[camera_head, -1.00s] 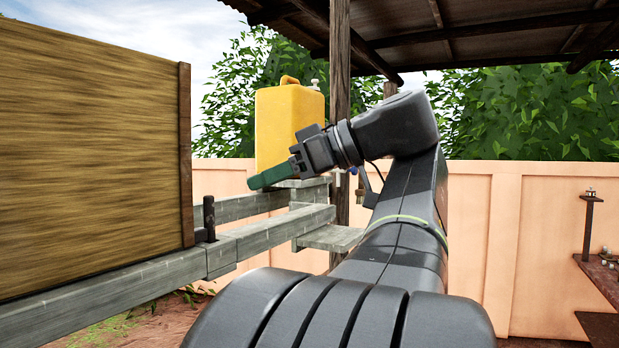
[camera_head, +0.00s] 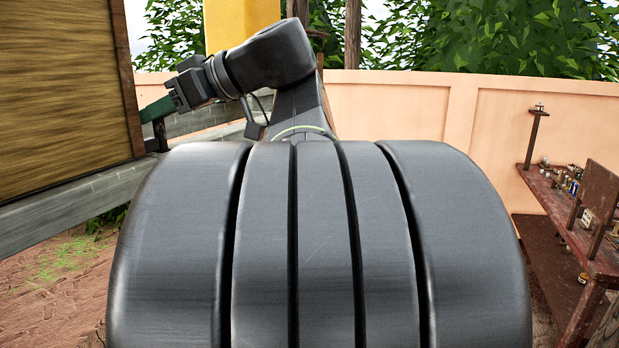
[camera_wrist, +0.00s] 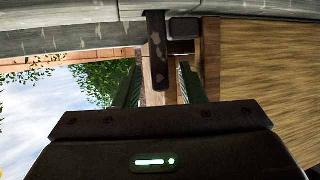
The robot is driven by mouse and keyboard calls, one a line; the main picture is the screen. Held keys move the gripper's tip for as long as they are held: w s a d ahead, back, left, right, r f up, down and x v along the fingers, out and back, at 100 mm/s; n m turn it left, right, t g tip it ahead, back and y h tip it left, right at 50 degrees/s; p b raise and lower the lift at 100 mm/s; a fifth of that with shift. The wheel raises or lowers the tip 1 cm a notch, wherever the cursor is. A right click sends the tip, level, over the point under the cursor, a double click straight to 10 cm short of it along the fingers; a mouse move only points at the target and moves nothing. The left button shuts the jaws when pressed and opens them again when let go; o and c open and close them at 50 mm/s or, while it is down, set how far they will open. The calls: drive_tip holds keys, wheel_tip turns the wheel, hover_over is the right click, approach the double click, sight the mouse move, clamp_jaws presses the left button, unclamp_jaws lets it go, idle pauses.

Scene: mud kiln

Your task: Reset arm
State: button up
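My arm reaches forward and bends to the left in the head view. My gripper (camera_head: 157,110) has green fingers and points left, in front of the grey beams near the wooden panel's edge. In the wrist view its two fingers (camera_wrist: 160,84) stand apart. A dark upright post shows between them, seemingly beyond them, and I see nothing held. My own large dark arm link hides much of the middle and bottom of the head view.
A wooden panel (camera_head: 65,90) stands at the left above grey beams (camera_head: 70,190). A yellow container (camera_head: 240,22) is behind my arm. A pink wall (camera_head: 400,108) crosses the back. A wooden table (camera_head: 570,215) with small items stands at the right.

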drive_tip(key=shift+a+f, duration=0.15)
drive_tip(key=shift+a, duration=0.35)
drive_tip(key=shift+d+r, duration=0.1)
drive_tip(key=shift+r, duration=0.6)
drive_tip(key=shift+f, duration=0.1)
